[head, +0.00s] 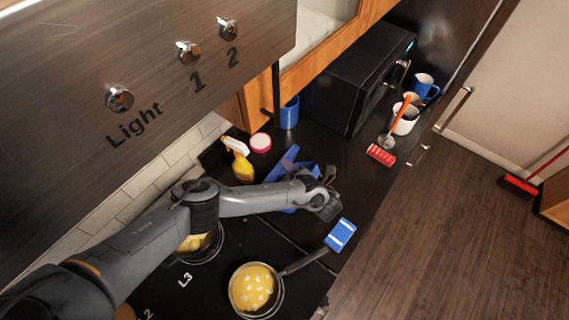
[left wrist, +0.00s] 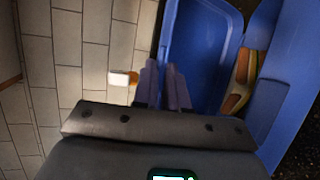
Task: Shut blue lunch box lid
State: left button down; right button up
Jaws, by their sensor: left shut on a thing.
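The blue lunch box stands open on the dark counter, partly hidden behind my left arm in the head view. Its raised blue lid (head: 286,160) shows above the arm, and in the left wrist view the lid (left wrist: 203,45) fills the upper middle. The box body (left wrist: 292,75) is to its right there, with brown and yellow food (left wrist: 240,80) inside. My left gripper (head: 322,182) is at the box; in the left wrist view its fingers (left wrist: 164,82) are close together at the lid's left edge, shut on it. The exact contact is hard to see. My right gripper is out of view.
A yellow spray bottle (head: 243,168), a pink-topped round tub (head: 260,142) and a blue cup (head: 289,113) stand behind the box. A black microwave (head: 345,80) is beyond. A pan (head: 281,291) with yellow food and a blue-and-white block (head: 340,234) are nearer.

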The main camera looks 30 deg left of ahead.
pick_arm(q)
jog(key=shift+d, duration=0.1)
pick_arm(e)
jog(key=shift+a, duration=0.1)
pick_arm(q)
jog(key=c, duration=1.1)
grip_release()
jog(key=shift+c, duration=0.2)
jog(key=p+v, duration=0.5)
jog(key=v, duration=0.5)
jog(key=shift+s+d, duration=0.2)
jog(key=shift+d, duration=0.15)
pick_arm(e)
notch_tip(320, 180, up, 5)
pick_arm(q)
jog(key=shift+r, duration=0.15)
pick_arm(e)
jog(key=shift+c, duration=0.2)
